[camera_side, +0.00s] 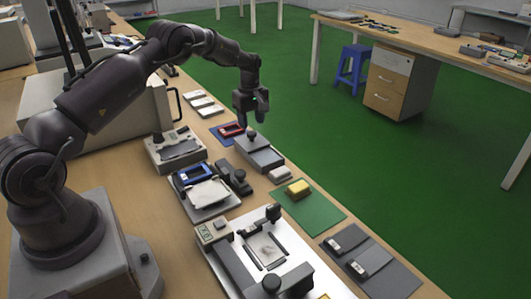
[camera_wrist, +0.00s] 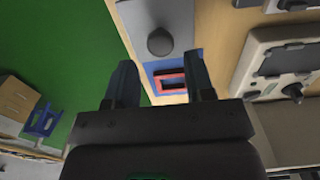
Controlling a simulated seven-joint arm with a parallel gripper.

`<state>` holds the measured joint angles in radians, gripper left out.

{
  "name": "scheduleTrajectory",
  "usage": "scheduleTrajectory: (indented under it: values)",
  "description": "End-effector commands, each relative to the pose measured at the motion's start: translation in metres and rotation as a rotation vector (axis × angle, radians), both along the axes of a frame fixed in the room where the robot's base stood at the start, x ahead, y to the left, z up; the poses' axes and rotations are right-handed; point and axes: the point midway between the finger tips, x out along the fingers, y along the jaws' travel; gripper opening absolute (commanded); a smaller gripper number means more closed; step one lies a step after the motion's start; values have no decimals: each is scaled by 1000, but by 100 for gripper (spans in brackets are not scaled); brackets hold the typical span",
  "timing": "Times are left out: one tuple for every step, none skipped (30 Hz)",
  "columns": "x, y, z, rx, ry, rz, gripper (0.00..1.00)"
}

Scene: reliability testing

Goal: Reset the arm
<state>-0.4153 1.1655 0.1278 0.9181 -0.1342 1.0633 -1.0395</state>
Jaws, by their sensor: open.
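My arm reaches from its base at the left over the bench, and my gripper (camera_side: 251,103) hangs pointing down above the far part of the work row. In the wrist view my gripper (camera_wrist: 160,82) shows two dark fingers apart with nothing between them. Past the fingertips lies a red-framed device (camera_wrist: 171,81) on a blue mat (camera_wrist: 152,67). The same red device (camera_side: 231,130) is in the side view, left of and below the gripper. A grey device with a round dark knob (camera_wrist: 160,42) stands close to it.
The wooden bench (camera_side: 180,235) carries a tester (camera_side: 175,150), a blue-framed device (camera_side: 193,173), a yellow block (camera_side: 298,188) on a green mat (camera_side: 320,212), and a silver fixture (camera_side: 225,270) in front. Green floor (camera_side: 330,125) lies open to the right.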

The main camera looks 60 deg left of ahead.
Motion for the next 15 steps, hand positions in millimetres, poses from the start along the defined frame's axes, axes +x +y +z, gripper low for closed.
scheduleTrajectory:
  values:
    - [0, 0, 4, 0, 0, 0, 49]
    - [0, 0, 5, 0, 1, 0, 49]
    - [0, 0, 7, -1, 1, 0, 49]
    - [0, 0, 8, -1, 1, 0, 49]
    - [0, 0, 8, -1, 2, 0, 49]
    - [-1, 0, 8, -1, 2, 0, 49]
    - [-1, 0, 8, -1, 2, 0, 49]
    - [-1, 0, 8, -1, 2, 0, 49]
    - [-1, 0, 8, -1, 2, 0, 49]
    - [-1, 0, 8, -1, 2, 0, 49]
    - [-1, 0, 8, -1, 2, 0, 49]
    - [-1, 0, 8, -1, 2, -1, 49]
    - [-1, 0, 8, -1, 2, -5, 49]
    - [0, 0, 8, -1, 2, -14, 49]
    - [0, 0, 8, 0, 0, -32, 49]
